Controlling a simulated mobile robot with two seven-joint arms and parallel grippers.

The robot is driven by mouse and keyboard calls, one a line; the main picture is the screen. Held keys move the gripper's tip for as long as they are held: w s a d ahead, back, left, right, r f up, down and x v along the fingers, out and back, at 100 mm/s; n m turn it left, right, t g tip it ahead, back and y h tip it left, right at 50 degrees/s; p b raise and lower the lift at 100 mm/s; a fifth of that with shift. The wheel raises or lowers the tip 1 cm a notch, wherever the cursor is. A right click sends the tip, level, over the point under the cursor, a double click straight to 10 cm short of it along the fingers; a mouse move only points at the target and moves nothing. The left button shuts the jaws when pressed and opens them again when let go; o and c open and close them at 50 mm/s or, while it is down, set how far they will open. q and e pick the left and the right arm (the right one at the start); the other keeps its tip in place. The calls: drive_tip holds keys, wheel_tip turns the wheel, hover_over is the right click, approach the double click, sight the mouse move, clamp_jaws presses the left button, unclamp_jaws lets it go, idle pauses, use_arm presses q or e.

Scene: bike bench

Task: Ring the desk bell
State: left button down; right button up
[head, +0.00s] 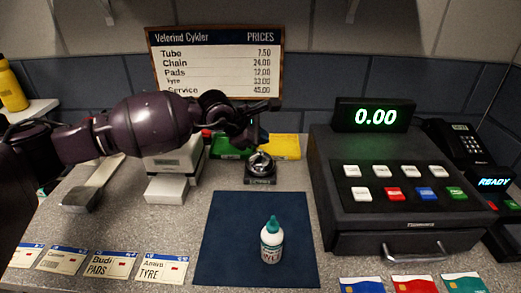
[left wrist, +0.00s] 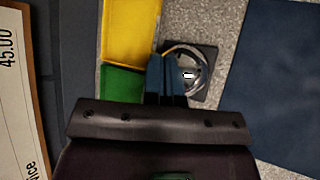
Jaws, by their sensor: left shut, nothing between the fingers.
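The desk bell (head: 261,167) is a silvery dome on a dark square base, standing on the counter just behind the blue mat. In the left wrist view the bell (left wrist: 190,75) shows beside and partly behind my fingers. My left gripper (head: 257,143) reaches in from the left and points down, its fingertips over or just behind the bell's dome. Its blue fingers (left wrist: 165,78) are shut together with nothing between them. I cannot tell whether the fingertips touch the bell. My right gripper is in neither view.
A dropper bottle (head: 271,240) stands on the blue mat (head: 222,245). A black cash register (head: 410,195) stands to the right. A green box (head: 228,148) and a yellow box (head: 286,147) lie behind the bell. A whitish device (head: 173,165) is at the left; cards lie along the front.

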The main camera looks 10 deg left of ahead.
sight(261, 152)
use_arm(q)
drive_tip(key=shift+f, duration=0.1)
drive_tip(key=shift+f, duration=0.35)
drive_tip(key=shift+f, duration=0.5)
idle(1.1)
drive_tip(key=shift+r, duration=1)
wheel_tip(261, 152, up, 6)
drive_tip(key=p, duration=0.2)
drive_tip(key=shift+p, duration=0.35)
drive_tip(key=shift+f, duration=0.1)
idle(2.4)
